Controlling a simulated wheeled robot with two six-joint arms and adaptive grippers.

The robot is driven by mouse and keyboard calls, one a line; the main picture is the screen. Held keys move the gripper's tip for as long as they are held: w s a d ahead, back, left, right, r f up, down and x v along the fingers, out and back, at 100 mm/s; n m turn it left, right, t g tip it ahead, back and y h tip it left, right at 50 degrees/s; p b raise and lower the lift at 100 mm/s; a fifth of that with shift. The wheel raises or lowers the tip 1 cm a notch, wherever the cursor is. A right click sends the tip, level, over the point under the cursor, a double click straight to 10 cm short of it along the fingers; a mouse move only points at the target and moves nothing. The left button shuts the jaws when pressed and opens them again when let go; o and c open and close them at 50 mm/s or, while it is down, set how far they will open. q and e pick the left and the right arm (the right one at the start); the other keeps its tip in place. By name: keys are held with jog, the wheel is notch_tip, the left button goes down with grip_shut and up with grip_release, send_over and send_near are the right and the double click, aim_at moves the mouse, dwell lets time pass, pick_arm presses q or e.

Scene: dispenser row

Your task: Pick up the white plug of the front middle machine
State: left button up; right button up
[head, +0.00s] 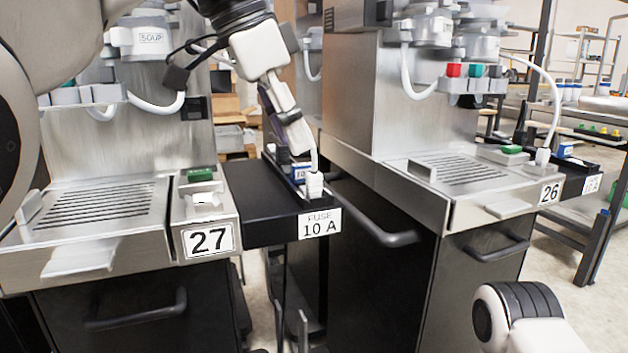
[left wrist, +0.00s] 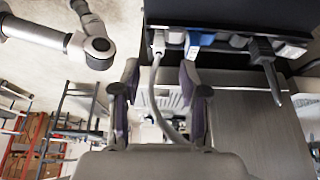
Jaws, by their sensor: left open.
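The white plug (head: 314,186) sits upright at the front end of the black box labelled FUSE 10 A (head: 265,225), beside the machine marked 27 (head: 105,200). Its white cable rises behind my left gripper (head: 297,148), which hangs just above and behind it, fingers pointing down. In the left wrist view the white plug (left wrist: 158,44) is seated in the socket strip, just beyond the gap between the fingertips (left wrist: 159,72). My right gripper is not in view.
A blue plug (left wrist: 200,39) and a black plug (left wrist: 262,50) sit in the same strip beside the white one. Machine 26 (head: 465,185) stands to the right, with its own white plug (head: 542,157). Handles (head: 385,230) stick out below the machines.

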aim_at(311, 173)
pick_arm(q)
jog(key=shift+s+d+f+b, duration=0.15)
jog(key=shift+f+b, duration=0.05)
jog(key=shift+f, duration=0.15)
jog(key=shift+s+d+f+b, duration=0.1)
jog(key=shift+f+b, duration=0.05)
jog(key=shift+f, duration=0.2)
jog(key=shift+d+f, duration=0.2)
jog(key=shift+f, duration=0.15)
jog(key=b+x, duration=0.1)
jog(key=x, duration=0.1)
jog(key=w+b+x, duration=0.1)
jog(key=b+x, duration=0.1)
jog(key=shift+f, duration=0.25)
jog(key=shift+d, duration=0.2)
jog(key=shift+r, duration=0.1)
grip_shut()
